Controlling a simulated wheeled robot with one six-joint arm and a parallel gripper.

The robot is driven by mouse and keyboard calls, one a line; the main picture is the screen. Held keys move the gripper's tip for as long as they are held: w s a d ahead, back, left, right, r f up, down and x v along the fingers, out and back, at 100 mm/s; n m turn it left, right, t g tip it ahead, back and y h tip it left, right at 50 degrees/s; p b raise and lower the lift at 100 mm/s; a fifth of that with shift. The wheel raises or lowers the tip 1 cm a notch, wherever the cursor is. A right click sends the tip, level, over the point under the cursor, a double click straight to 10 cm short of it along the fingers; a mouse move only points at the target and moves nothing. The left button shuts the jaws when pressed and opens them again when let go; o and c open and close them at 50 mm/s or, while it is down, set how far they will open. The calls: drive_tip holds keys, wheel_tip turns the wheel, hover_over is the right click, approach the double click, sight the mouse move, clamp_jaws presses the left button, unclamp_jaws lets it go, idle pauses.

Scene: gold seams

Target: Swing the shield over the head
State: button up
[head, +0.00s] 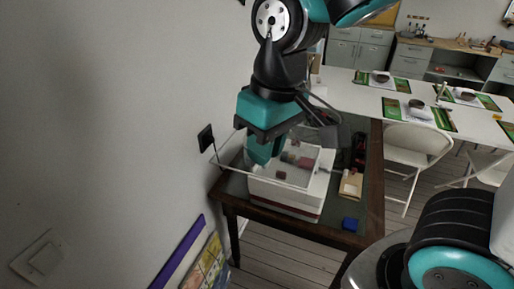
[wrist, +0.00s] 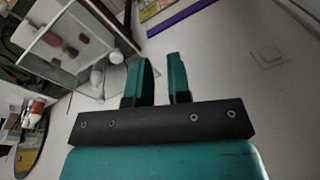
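A clear, pale-edged panel that looks like the shield (head: 312,160) stands at the white machine (head: 290,203) on the dark table. Pink and grey parts show behind or under it; I cannot tell which is the head. In the wrist view the pale-framed shield (wrist: 100,58) is at the upper left, with pinkish parts beyond it. My gripper (head: 262,152) is over the left side of the machine, partly covering it. In the wrist view my gripper's two teal fingers (wrist: 160,62) are apart with nothing between them. They appear to the right of the shield, and contact is not clear.
The machine's dark table (head: 374,195) also holds a tan box (head: 351,185) and a blue block (head: 350,224). A plain wall (head: 110,110) with a black socket (head: 206,138) stands close on the left. White chairs (head: 415,142) and a long white table (head: 345,95) are at the right.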

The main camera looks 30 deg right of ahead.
drive_tip(key=w+m+h, duration=0.1)
drive_tip(key=w+m, duration=0.1)
drive_tip(key=w, duration=0.2)
drive_tip(key=w+m+h, duration=0.2)
drive_tip(key=w, duration=0.2)
drive_tip(key=w+a+m+h, duration=0.1)
drive_tip(key=w+m+h, duration=0.1)
drive_tip(key=w, duration=0.1)
drive_tip(key=shift+w, duration=0.4)
clamp_jaws()
drive_tip(key=m+h+b, duration=0.2)
drive_tip(key=m+h, duration=0.1)
drive_tip(key=m, duration=0.4)
hover_over(251, 167)
drive_tip(key=w+a, duration=0.3)
drive_tip(key=shift+g, duration=0.4)
drive_tip(key=f, duration=0.9)
drive_tip(key=shift+s, duration=0.25)
drive_tip(key=shift+s+d+f+p, duration=0.15)
drive_tip(key=shift+s+d+p, duration=0.25)
drive_tip(key=shift+s+d, duration=0.15)
drive_tip(key=shift+s+d+f+p, duration=0.15)
drive_tip(key=shift+s+d+p, duration=0.3)
drive_tip(key=shift+d, duration=0.15)
drive_tip(key=shift+s+d+f, duration=0.2)
drive_tip(key=shift+d, duration=0.1)
